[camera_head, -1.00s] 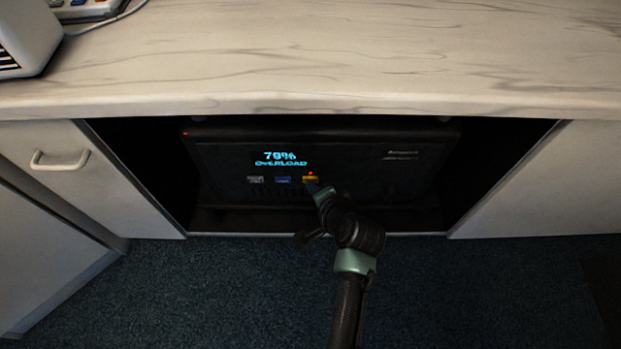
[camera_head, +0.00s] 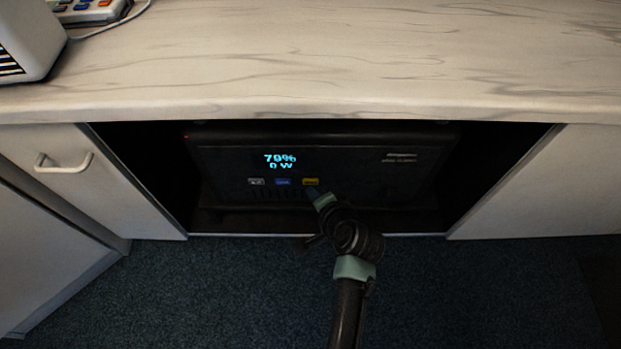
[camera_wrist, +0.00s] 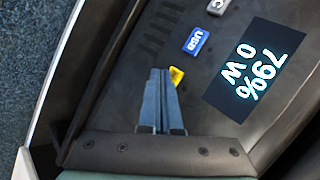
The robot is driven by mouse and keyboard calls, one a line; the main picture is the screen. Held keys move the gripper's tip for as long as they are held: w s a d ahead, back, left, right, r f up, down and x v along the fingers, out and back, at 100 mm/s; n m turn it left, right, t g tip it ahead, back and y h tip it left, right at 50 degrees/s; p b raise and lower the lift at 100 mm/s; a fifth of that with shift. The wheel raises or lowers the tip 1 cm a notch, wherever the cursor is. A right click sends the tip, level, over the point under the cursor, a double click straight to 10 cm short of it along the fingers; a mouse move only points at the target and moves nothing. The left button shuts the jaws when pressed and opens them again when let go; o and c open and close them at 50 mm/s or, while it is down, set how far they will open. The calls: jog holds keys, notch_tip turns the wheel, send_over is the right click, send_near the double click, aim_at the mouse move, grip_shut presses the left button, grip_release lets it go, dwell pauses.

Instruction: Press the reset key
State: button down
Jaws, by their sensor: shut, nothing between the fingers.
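The black power unit (camera_head: 350,165) sits in the open recess under the counter. Its screen (camera_head: 280,160) reads "79%" and "0 W". Below the screen is a row of three keys: a grey key (camera_head: 256,182), a blue key (camera_head: 283,181) and a yellow key (camera_head: 310,181). The yellow key also shows in the wrist view (camera_wrist: 176,75), partly covered by my fingertips; its label is not readable. My gripper (camera_wrist: 160,72) is shut and empty, its tips at the yellow key. I cannot tell whether they touch it.
The marbled countertop (camera_head: 350,60) overhangs the recess. A white cabinet door with a handle (camera_head: 63,163) stands at the left, and a white panel (camera_head: 545,185) at the right. A white appliance (camera_head: 28,40) and a keypad device (camera_head: 90,10) stand on the counter. Blue carpet (camera_head: 220,290) lies below.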

jog(key=shift+s, duration=0.3)
jog(key=s+p, duration=0.2)
jog(key=s, duration=0.2)
jog(key=shift+s+p, duration=0.35)
jog(key=shift+s, duration=0.05)
jog(key=shift+s, duration=0.1)
dwell(0.7)
